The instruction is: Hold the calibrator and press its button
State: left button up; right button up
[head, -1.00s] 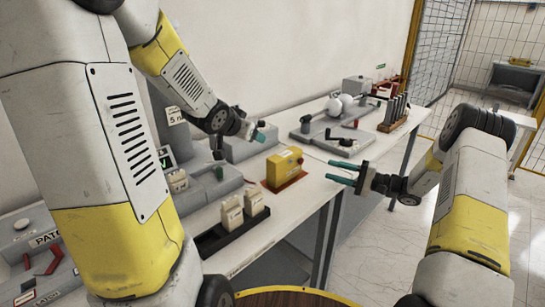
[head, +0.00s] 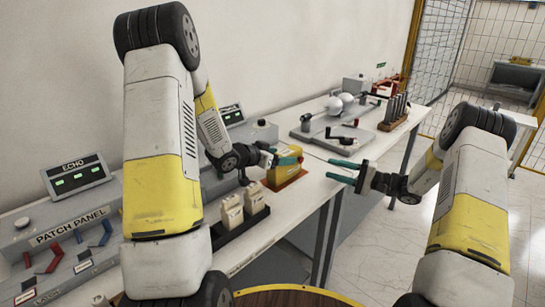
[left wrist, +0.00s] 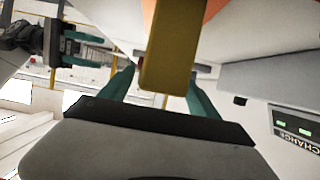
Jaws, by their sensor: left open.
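The calibrator, a yellow box (head: 277,178), stands on an orange pad (head: 301,174) near the table's front edge. My left gripper (head: 289,157) is open at the top of the calibrator and partly covers it in the head view. In the left wrist view the calibrator's yellow body (left wrist: 172,55) shows between the two teal fingers, which stand apart from each other; I cannot tell whether either touches it. The button is not visible. My right gripper (head: 340,171) is open and empty, to the right of the calibrator, with its fingers pointing left; it also shows in the left wrist view (left wrist: 85,48).
Two cream blocks (head: 231,211) stand in a black tray just left of the calibrator. A patch panel (head: 75,235) fills the left of the bench. A grey fixture with a crank (head: 345,140) lies behind the right gripper. The floor at right is clear.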

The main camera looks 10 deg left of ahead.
pick_arm(q)
jog(key=shift+x, duration=1.25)
grip_shut()
pick_arm(e)
grip_shut()
dwell(0.9)
